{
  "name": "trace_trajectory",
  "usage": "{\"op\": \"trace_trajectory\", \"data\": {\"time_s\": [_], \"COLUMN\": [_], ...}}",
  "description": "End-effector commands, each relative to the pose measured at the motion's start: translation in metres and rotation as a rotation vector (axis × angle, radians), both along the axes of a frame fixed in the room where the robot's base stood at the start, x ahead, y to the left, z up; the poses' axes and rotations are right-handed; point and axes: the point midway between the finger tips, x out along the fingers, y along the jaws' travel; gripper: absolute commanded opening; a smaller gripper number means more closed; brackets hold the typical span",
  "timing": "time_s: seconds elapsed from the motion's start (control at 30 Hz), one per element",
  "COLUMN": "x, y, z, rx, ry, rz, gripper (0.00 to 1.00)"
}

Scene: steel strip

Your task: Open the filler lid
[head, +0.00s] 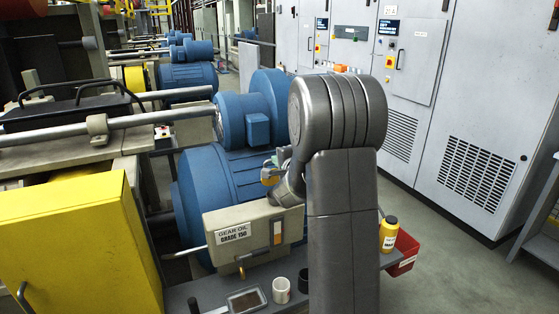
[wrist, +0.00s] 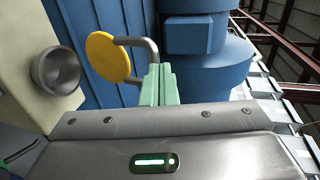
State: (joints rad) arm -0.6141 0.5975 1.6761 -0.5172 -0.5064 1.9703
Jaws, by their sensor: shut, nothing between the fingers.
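The gearbox (head: 246,230) is a beige box labelled gear oil, in front of a blue motor. In the wrist view, its round grey filler neck (wrist: 56,71) shows a bare, hollow mouth at the left. The yellow round filler lid (wrist: 108,57) stands apart from that mouth, with a grey bar handle (wrist: 152,50) on its far side. My gripper's pale green fingers (wrist: 157,84) are together and empty, right beside the handle; I cannot tell whether they touch it. In the head view, my gripper (head: 271,164) is above the gearbox, partly hidden by my arm.
A grey shelf (head: 200,290) below the gearbox holds a white cup (head: 281,290), a small tray (head: 246,300) and a yellow bottle (head: 389,233). A red bin (head: 403,252) hangs at its right. Blue motors (head: 255,108) stand close behind.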

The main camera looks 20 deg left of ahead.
Motion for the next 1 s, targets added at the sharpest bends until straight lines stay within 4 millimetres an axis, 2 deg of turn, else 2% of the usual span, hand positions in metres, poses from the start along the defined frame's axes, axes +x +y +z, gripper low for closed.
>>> {"op": "trace_trajectory", "data": {"time_s": [0.03,0.43,1.0], "x": [0.003,0.026,0.033], "y": [0.004,0.031,0.038], "z": [0.008,0.013,0.012], "rx": [-0.001,-0.001,0.000], "ry": [0.001,0.000,0.000], "rz": [0.001,0.001,0.000], "gripper": [0.00,0.00,0.00]}}
